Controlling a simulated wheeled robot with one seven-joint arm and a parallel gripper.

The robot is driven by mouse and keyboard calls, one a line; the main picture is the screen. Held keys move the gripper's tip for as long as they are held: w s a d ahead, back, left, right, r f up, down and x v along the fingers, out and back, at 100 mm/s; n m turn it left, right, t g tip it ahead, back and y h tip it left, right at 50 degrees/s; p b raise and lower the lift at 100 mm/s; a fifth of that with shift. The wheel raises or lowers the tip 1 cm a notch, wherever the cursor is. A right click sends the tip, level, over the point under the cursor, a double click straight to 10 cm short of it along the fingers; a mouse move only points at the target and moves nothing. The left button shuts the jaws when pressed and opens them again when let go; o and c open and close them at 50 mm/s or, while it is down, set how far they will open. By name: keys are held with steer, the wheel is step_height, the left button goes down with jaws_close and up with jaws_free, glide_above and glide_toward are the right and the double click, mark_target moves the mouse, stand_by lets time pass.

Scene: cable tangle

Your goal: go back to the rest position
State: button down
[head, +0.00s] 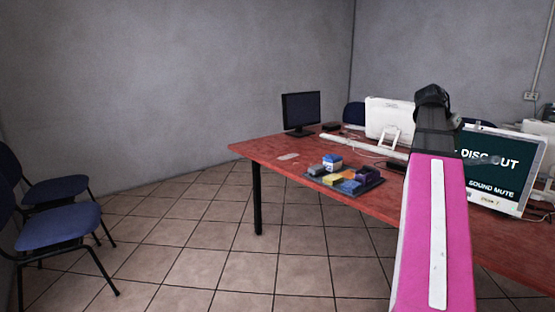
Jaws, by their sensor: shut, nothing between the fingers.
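My arm rises at the right of the head view as a pink link with a white stripe, ending in a black joint. I cannot make out my gripper or its fingers in this view. The arm stands in front of the red table (262,148) and hides part of its top. No held thing shows.
Blue chairs (62,222) stand at left. The tiled floor (190,245) between is clear.

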steer(key=w+a+f+n+t+y, duration=0.1)
steer(key=w+a+f+n, duration=0.1)
steer(key=a+f, duration=0.55)
steer(key=w+a+f+n+y, duration=0.1)
steer(key=a+f+n, duration=0.3)
steer(key=f, duration=0.7)
steer(key=w+a+f+n+t+y, duration=0.1)
steer(key=w+a+f, duration=0.1)
steer(key=a+f, duration=0.6)
steer(key=s+a+f+n+y, duration=0.2)
steer(key=s+a+f, duration=0.2)
steer(key=a+f, duration=0.5)
steer(key=s+a+f+n+y, duration=0.2)
steer(key=s+a+f, duration=0.3)
steer(key=a+f, duration=0.4)
step_height(320, 180, down, 5)
steer(key=shift+s+a+r+g, duration=0.15)
steer(key=shift+s+a+g, duration=0.15)
steer(key=shift+g, duration=0.1)
